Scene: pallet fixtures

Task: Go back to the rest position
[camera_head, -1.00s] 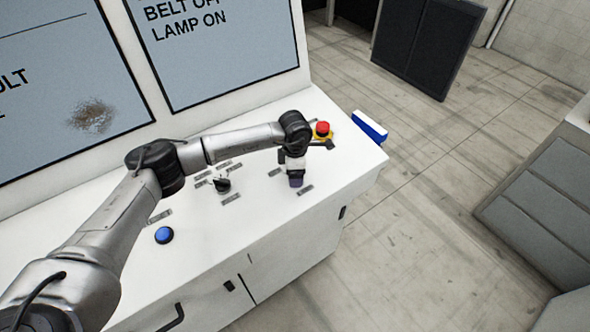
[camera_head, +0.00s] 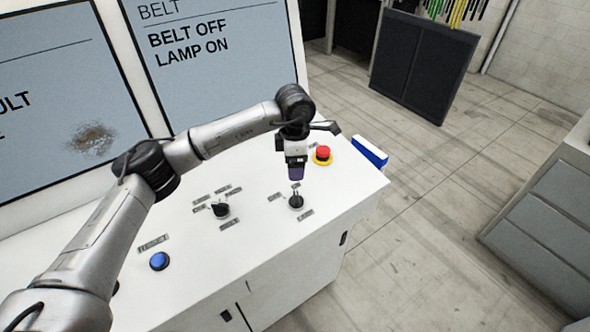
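My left arm reaches in from the left over a white control console (camera_head: 345,190). Its gripper (camera_head: 296,174) points down above the right black rotary knob (camera_head: 296,202), with a visible gap between them. The dark fingertips are small and seen from behind, so I cannot tell whether they are open or shut. Nothing held shows. My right gripper is out of view.
The console carries a left black knob (camera_head: 221,210), a blue button (camera_head: 159,261) and a red emergency button (camera_head: 323,153) on a yellow base. A screen (camera_head: 215,70) behind reads BELT OFF, LAMP ON. A blue and white block (camera_head: 370,152) sits at the right edge.

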